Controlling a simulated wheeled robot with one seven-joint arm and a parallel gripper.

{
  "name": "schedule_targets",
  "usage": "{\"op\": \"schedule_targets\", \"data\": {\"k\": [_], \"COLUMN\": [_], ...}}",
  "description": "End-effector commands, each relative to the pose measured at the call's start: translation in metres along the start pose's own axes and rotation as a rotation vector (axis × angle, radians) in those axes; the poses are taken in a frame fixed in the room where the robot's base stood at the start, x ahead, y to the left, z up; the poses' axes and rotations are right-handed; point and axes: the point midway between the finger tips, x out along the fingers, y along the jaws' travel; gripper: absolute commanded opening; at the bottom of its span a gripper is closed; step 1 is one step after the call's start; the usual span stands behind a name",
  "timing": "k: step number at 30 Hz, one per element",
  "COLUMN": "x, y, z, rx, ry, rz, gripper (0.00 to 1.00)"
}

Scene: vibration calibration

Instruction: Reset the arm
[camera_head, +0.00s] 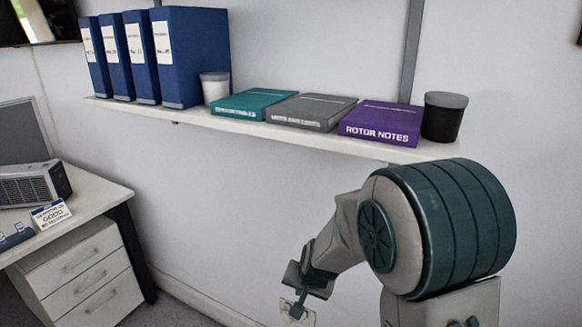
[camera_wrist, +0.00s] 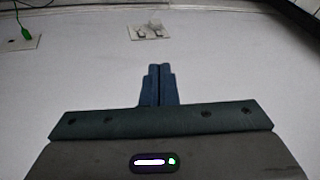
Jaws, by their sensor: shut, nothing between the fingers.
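My arm rises at the right of the head view and bends down to the left. My gripper (camera_head: 295,309) is low in the lower middle of that view, in front of the white wall and below the shelf. In the wrist view my gripper (camera_wrist: 158,68) shows its two dark blue fingers pressed together, with nothing between them. The fingers point toward the pale wall, and no object touches them.
A white shelf (camera_head: 290,135) holds blue binders (camera_head: 195,55), flat books, a white cup (camera_head: 214,88) and a black cup (camera_head: 443,117). A desk (camera_head: 100,200) with drawers stands at left. A wall outlet (camera_wrist: 150,32) lies beyond my fingers. The space between desk and arm is clear.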

Motion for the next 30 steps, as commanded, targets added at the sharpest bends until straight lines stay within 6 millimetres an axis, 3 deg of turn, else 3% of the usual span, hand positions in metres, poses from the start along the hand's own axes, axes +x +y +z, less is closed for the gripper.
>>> {"op": "schedule_targets", "data": {"k": [1, 6, 12, 18, 24, 30], "x": [-0.031, -0.105, -0.186, -0.255, -0.291, -0.299], "y": [0.002, 0.018, 0.046, 0.077, 0.101, 0.107], "z": [-0.004, 0.003, 0.021, 0.047, 0.068, 0.075], "rx": [-0.017, -0.094, -0.183, -0.258, -0.297, -0.307], "ry": [-0.005, -0.045, -0.083, -0.115, -0.138, -0.148], "rz": [-0.006, -0.001, 0.039, 0.110, 0.172, 0.190], "gripper": [0.00, 0.00, 0.00, 0.00, 0.00, 0.00]}}
